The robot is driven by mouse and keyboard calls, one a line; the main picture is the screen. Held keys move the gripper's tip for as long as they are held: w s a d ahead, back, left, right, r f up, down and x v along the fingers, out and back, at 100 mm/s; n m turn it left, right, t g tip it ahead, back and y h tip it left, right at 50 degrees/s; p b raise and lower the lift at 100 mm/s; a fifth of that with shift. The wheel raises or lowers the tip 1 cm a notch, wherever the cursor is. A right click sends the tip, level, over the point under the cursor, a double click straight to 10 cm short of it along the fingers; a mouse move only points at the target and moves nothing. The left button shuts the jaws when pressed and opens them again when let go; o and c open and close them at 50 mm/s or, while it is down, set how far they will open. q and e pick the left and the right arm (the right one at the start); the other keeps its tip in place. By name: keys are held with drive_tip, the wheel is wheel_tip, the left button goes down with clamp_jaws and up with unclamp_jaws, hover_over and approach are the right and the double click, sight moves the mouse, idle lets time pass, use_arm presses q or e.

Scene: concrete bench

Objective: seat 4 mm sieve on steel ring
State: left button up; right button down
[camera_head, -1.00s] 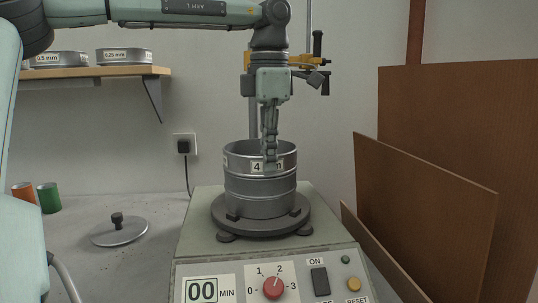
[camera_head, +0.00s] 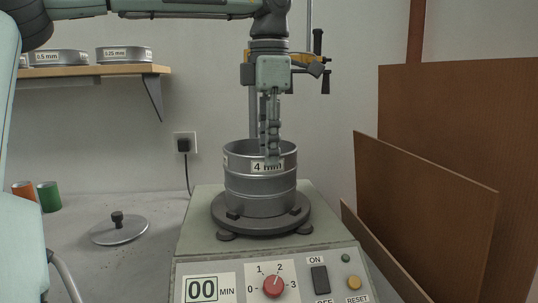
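The 4 mm sieve (camera_head: 238,169) is a round steel sieve with a "4 mm" label on its front. It sits level on the steel ring (camera_head: 260,203), with no gap visible between them. The ring stands on the dark round plate of the grey machine. My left gripper (camera_head: 270,156) points down at the sieve's front rim. Its fingers appear seen nearly edge-on and slightly apart, with the lower tip overlapping the top of the label. It looks open, not clamped on the rim. The inside bottom of the sieve is hidden. My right gripper is not in view.
The machine's panel (camera_head: 231,289) has a red knob and switch in front. A lid (camera_head: 120,231) lies on the bench at left, near orange and green cups (camera_head: 49,197). A shelf (camera_head: 95,71) holds more sieves. Brown boards (camera_head: 420,200) stand at right. A stand with a yellow clamp is behind.

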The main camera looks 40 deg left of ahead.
use_arm(q)
wheel_tip(320, 180, up, 10)
drive_tip(key=shift+r, duration=0.25)
drive_tip(key=shift+s+d+f, duration=0.1)
drive_tip(key=shift+d, duration=0.05)
idle(0.5)
